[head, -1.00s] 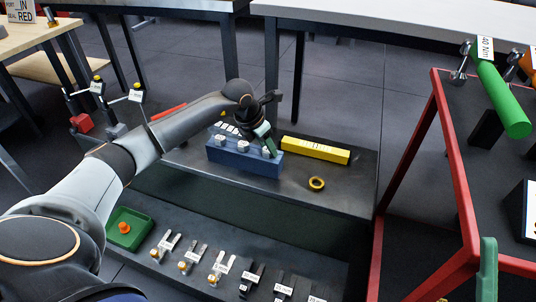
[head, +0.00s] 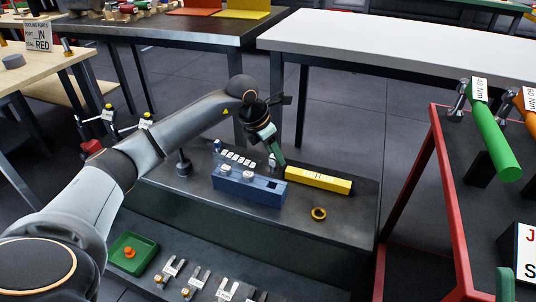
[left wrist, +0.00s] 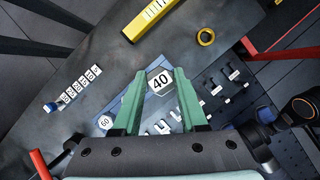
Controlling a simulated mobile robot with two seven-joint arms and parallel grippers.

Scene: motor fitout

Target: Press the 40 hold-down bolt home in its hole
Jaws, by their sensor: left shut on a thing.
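My left gripper (head: 272,150) is shut on the 40 hold-down bolt (head: 271,161), above the right end of the blue block (head: 264,190). In the left wrist view, the white tag marked 40 (left wrist: 160,81) shows between the green fingertips (left wrist: 157,84). The bolt's shank is hidden below the tag. Two white-capped bolts (head: 249,176) stand in the blue block; a tag marked 60 (left wrist: 105,122) shows in the left wrist view. I cannot tell from these views which hole is under the held bolt. My right gripper is not in view.
A yellow bar (head: 318,179) lies right of the block, and a yellow ring (head: 319,214) lies in front of it. A row of small white labels (head: 239,158) is behind the block. A green tray (head: 146,253) and labelled clips are lower down. A red frame (head: 455,200) stands right.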

